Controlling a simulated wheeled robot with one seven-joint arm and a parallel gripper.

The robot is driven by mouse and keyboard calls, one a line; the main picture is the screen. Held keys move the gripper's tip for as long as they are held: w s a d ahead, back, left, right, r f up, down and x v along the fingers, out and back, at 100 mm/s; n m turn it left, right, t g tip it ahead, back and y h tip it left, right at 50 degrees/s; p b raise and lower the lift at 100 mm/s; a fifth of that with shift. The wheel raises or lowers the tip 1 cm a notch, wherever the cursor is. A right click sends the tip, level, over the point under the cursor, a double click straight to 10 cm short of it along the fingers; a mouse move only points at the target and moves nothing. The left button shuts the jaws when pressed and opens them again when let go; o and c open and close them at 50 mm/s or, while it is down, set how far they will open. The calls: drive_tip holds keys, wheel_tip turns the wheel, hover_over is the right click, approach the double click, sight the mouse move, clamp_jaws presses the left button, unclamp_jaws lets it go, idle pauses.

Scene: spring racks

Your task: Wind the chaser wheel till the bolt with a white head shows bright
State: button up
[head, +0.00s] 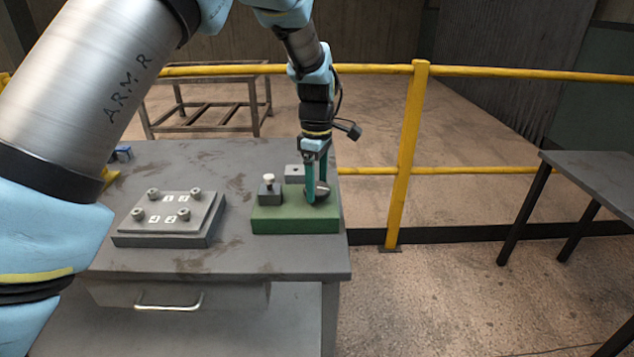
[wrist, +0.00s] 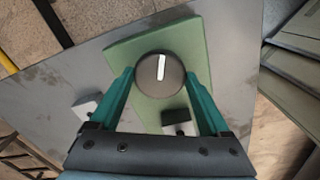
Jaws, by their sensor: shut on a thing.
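The chaser wheel (wrist: 151,72) is a dark round knob with a white line across its top, on a green base (head: 296,221). It also shows in the head view (head: 315,194), partly behind the fingers. My gripper (head: 317,198) points down over it, its teal fingers shut on the wheel's two sides; the gripper also shows in the wrist view (wrist: 160,80). The bolt with a white head (head: 269,178) stands upright in a dark block on the base's left side. Its head looks pale; I cannot tell whether it is bright.
A second grey block (head: 294,173) stands at the back of the green base. A grey plate (head: 168,219) with several bolts and number labels lies to the left on the workbench (head: 235,262). A yellow rail (head: 406,150) runs behind the bench. The bench front is clear.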

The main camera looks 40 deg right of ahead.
sight(317, 187)
drive_tip(key=m, duration=0.5)
drive_tip(key=shift+m, duration=0.3)
drive_tip(key=m, duration=0.9)
drive_tip(key=shift+m, duration=2.2)
drive_tip(key=o, duration=1.2)
drive_tip(key=shift+r, duration=0.1)
wheel_tip(317, 187, up, 11)
drive_tip(key=b, duration=0.3)
